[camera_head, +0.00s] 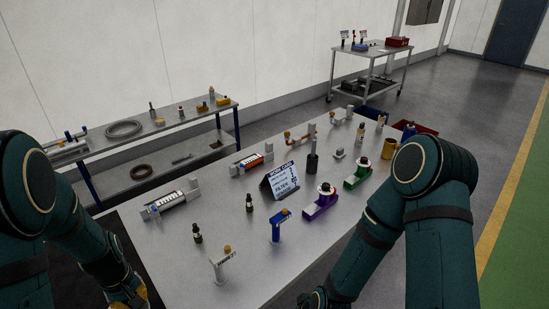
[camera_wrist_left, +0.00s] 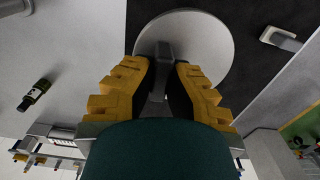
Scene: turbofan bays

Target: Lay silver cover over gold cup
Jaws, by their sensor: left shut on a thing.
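The silver cover (camera_wrist_left: 205,45) is a round pale disc with a grey grip in its middle. My left gripper (camera_wrist_left: 167,75) has its yellow fingers shut on that grip in the left wrist view. In the head view my left gripper (camera_head: 130,296) is at the lower left edge, by the table's near left side, and the cover cannot be made out there. The gold cup (camera_head: 388,149) stands at the right side of the table, just beyond my right arm and far from the cover. My right gripper (camera_head: 312,299) is cut off at the bottom edge; its fingers are unclear.
The grey table (camera_head: 200,255) holds a work card (camera_head: 284,181), a blue-handled part (camera_head: 278,225), a purple fixture (camera_head: 321,202), a green fixture (camera_head: 357,175) and small bottles. A side bench (camera_head: 160,130) and a cart (camera_head: 370,60) stand behind.

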